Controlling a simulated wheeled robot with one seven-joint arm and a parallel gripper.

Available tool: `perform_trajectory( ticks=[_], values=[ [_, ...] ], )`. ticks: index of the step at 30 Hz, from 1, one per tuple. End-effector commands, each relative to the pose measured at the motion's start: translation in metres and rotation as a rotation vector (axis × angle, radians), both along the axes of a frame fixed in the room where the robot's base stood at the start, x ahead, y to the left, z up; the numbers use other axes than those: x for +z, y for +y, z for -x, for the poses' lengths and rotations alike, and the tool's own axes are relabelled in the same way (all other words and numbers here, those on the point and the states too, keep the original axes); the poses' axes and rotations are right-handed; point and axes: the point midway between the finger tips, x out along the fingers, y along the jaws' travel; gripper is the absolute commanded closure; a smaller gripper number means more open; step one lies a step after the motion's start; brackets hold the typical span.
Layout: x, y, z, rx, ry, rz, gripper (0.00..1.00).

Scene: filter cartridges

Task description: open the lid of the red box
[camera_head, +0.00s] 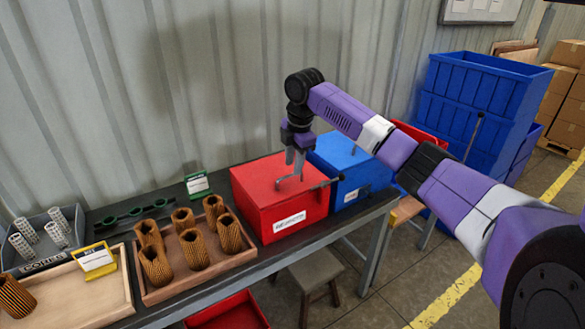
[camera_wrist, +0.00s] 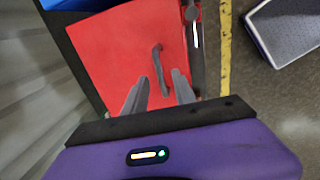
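The red box (camera_head: 278,203) stands on the dark bench, right of centre, with its red lid down flat. A white label is on its front. A grey handle (camera_wrist: 157,68) rises from the lid in the wrist view. My gripper (camera_head: 294,164) is above the lid, pointing down at it. I cannot tell whether a finger touches the handle. A metal lever with a dark end (camera_head: 326,184) shows at the box's right front edge.
A blue box (camera_head: 352,163) stands close to the right of the red box. A wooden tray of several brown cartridges (camera_head: 172,281) sits to the left, with a green-framed card (camera_head: 198,184) behind it. The corrugated wall runs close behind the bench.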

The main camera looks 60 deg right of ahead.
Motion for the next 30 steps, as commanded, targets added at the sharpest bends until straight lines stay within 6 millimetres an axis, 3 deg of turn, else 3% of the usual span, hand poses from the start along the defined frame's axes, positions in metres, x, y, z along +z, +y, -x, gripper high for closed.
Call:
perform_trajectory(
  ticks=[6,16,17,21,22,30],
  values=[
    [-0.023,-0.002,-0.004,0.0,0.001,0.001,0.68],
    [-0.028,-0.003,-0.005,0.0,0.0,0.001,0.68],
    [-0.028,-0.003,-0.005,0.0,0.0,0.001,0.7],
    [-0.028,-0.003,-0.005,0.0,0.0,0.001,0.97],
    [-0.028,-0.003,-0.005,0.0,0.0,0.001,1.0],
    [-0.028,-0.003,-0.005,0.0,0.0,0.001,1.0]
  ],
)
